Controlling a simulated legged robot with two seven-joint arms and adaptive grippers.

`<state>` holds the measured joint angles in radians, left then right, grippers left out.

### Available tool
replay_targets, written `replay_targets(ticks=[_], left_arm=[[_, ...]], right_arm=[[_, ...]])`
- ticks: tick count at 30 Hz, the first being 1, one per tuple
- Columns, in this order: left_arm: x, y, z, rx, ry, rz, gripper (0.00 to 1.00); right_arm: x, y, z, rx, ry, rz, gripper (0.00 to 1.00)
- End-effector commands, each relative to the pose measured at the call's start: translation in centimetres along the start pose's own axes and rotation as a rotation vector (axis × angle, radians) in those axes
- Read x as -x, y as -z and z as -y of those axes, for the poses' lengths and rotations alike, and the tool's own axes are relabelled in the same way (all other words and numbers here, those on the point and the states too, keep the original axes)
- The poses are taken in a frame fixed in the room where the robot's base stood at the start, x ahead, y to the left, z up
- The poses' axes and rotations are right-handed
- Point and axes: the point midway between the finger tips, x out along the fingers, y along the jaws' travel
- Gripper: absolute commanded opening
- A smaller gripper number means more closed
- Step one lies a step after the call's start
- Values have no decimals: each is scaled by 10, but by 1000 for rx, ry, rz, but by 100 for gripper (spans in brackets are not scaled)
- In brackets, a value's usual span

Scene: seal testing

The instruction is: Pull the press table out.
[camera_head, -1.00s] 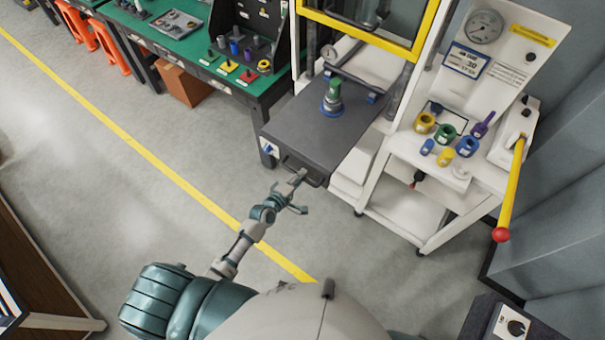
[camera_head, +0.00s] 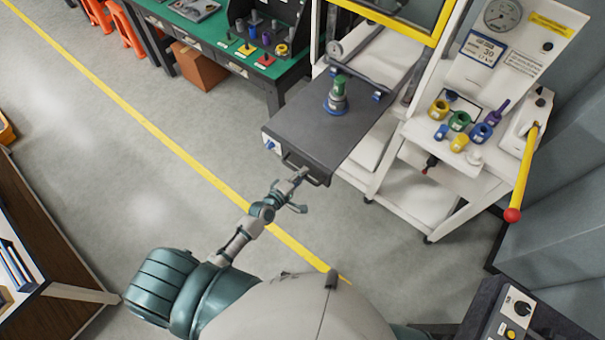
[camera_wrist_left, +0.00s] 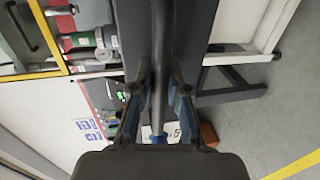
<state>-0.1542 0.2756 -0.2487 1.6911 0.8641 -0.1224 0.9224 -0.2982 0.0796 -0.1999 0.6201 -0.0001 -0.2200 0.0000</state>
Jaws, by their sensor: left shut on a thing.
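The press table (camera_head: 305,128) is a dark grey slab sticking out of the front of the white press, with a green-and-blue fitting (camera_head: 338,95) standing upright on it. A dark bar handle (camera_head: 318,181) is on its front edge. My left gripper (camera_head: 298,178) is shut on this handle. In the left wrist view, the handle (camera_wrist_left: 161,65) runs between the two fingers of my left gripper (camera_wrist_left: 160,85), and the dark table lies beyond. The fingers hide part of the handle. My right gripper is not in view.
A green workbench (camera_head: 215,42) with parts stands at the upper left. A white side shelf (camera_head: 425,130) holds several coloured rings, beside a yellow lever (camera_head: 524,170) with a red knob. A control box (camera_head: 515,310) is at the lower right. The floor left of the table is clear.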

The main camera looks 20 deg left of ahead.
Motion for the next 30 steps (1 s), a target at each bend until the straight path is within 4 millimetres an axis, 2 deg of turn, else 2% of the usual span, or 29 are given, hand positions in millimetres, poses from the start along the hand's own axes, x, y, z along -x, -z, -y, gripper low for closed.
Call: replay_targets(ticks=[1,6,7,10,18,22,26,30], left_arm=[[3,-3,9,2,19,6,0],[3,-3,10,1,20,6,0],[3,-3,10,1,20,6,17],[3,-3,9,1,19,6,41],[2,-2,5,0,10,3,41],[7,-1,5,0,10,2,41],[24,-1,5,0,10,3,41],[51,-1,5,-1,11,3,41]], right_arm=[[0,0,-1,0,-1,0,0],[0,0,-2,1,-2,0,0],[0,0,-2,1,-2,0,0],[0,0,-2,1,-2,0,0],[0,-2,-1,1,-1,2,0],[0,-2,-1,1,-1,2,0],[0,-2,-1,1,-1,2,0],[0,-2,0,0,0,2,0]])
